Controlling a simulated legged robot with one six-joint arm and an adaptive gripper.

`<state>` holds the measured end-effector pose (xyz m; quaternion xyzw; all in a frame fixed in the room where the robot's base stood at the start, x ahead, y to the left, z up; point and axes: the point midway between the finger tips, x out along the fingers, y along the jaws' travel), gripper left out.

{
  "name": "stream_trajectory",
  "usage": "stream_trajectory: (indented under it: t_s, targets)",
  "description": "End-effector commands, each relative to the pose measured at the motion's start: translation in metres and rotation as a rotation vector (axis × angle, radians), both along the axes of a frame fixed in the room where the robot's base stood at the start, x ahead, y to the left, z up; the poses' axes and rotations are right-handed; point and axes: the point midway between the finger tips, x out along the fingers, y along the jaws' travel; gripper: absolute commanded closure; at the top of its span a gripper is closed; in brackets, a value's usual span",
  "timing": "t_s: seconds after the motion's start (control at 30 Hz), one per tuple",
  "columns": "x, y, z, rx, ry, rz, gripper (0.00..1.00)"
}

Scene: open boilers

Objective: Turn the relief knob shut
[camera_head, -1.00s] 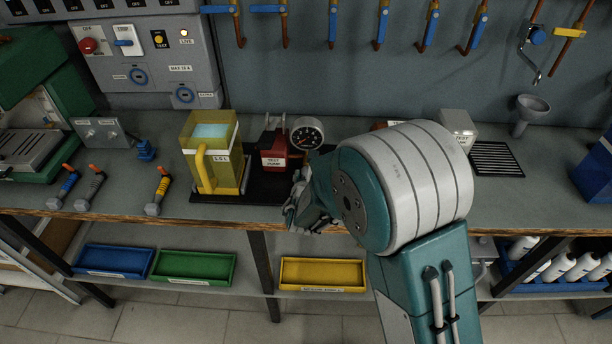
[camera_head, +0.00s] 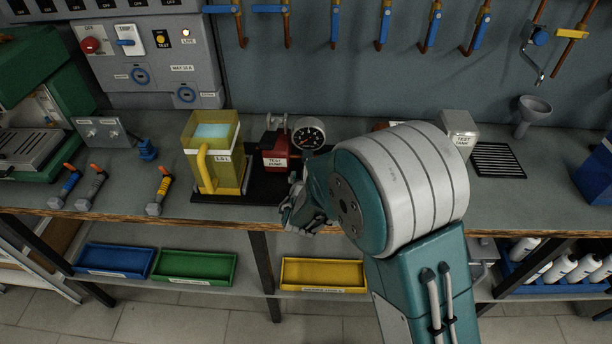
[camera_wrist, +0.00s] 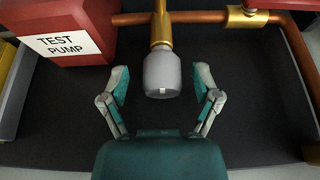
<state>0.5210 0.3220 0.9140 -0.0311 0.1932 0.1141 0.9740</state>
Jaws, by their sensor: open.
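The relief knob is most likely the grey rounded knob (camera_wrist: 162,75) on a brass stem in the wrist view, with a small pale mark on its near end. My gripper (camera_wrist: 161,82) is open, with one finger on each side of the knob and a gap on both sides. In the head view my gripper (camera_head: 303,212) is at the front of the test pump, partly behind my arm. The knob is hidden there. The red test pump (camera_wrist: 66,35) is left of the knob; it also shows in the head view (camera_head: 274,160). A pressure gauge (camera_head: 308,133) stands beside it.
A yellow jug (camera_head: 214,150) stands left of the pump on the black tray (camera_head: 262,197). Copper pipe (camera_wrist: 200,17) runs behind the knob and down its right side. Hand tools (camera_head: 160,190) lie further left. A drain grille (camera_head: 497,159) and funnel are at the right.

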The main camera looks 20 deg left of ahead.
Motion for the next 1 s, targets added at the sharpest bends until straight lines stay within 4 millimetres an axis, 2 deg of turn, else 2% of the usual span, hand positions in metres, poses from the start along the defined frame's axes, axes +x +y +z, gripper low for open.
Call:
stream_trajectory:
  t_s: [0.13, 0.23, 0.5, 0.7, 0.83, 1.0]
  targets:
    - [-0.005, -0.001, 0.002, 0.000, 0.000, 0.001, 0.19]
    - [-0.017, -0.003, 0.008, 0.000, 0.000, 0.001, 0.19]
    - [-0.068, -0.014, 0.029, 0.001, -0.001, 0.003, 0.19]
    - [-0.097, -0.020, 0.041, 0.000, 0.000, 0.002, 0.19]
    - [-0.106, -0.022, 0.044, -0.002, 0.001, 0.002, 0.19]
    - [-0.107, -0.023, 0.044, -0.002, 0.002, 0.001, 0.19]
